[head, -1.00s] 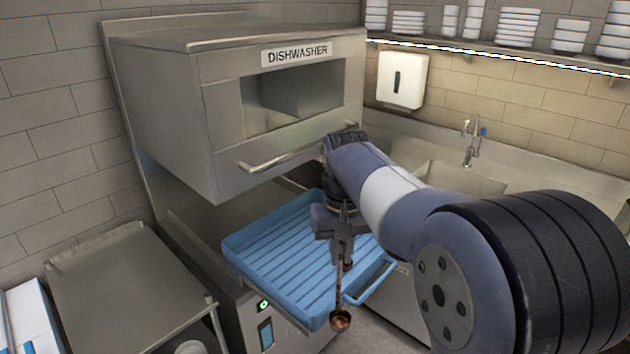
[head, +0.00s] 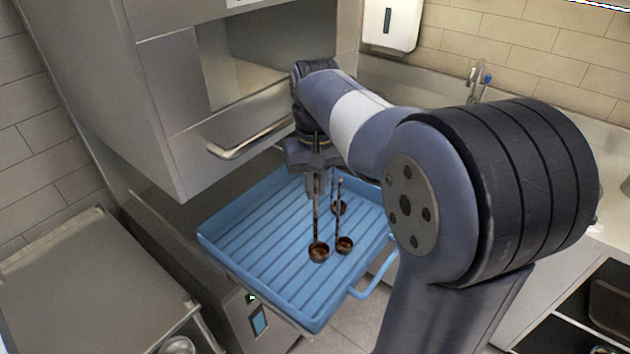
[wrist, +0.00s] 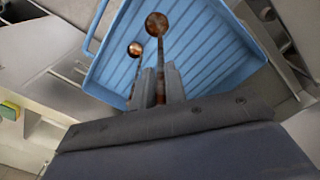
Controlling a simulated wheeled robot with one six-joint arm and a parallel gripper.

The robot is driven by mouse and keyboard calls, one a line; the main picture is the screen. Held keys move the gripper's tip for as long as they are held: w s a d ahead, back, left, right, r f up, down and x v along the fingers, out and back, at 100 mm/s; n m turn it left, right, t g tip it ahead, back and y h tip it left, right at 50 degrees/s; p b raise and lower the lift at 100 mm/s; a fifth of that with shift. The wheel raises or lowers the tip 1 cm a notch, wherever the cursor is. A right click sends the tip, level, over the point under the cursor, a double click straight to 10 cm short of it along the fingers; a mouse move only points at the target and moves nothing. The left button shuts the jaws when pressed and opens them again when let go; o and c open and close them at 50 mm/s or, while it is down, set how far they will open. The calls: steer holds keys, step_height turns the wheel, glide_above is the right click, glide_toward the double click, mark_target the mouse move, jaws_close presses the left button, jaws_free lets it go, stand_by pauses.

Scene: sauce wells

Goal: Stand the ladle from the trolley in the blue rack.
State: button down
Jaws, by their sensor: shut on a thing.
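My gripper (head: 314,188) points down over the blue rack (head: 245,222) and is shut on the handle of a copper-brown ladle (head: 319,251). The ladle hangs upright, bowl down, over the ribbed floor; I cannot tell whether the bowl touches it. Another ladle (wrist: 135,49) shows to the left, and the blue rack (wrist: 205,50) lies beyond.
The dishwasher (head: 165,90) with its bar handle (head: 250,138) overhangs the rack's back left. A steel trolley (head: 90,275) stands at the lower left. The rack has a loop handle (head: 375,280) at its right front. Ribbed floor left of the ladles is clear.

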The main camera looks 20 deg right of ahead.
steer(key=shift+f+b, duration=3.15)
steer(key=shift+f, duration=1.55)
steer(key=c, duration=0.8)
jaws_free()
step_height(320, 180, up, 7)
steer(key=p, duration=0.7)
steer(key=shift+f, duration=0.1)
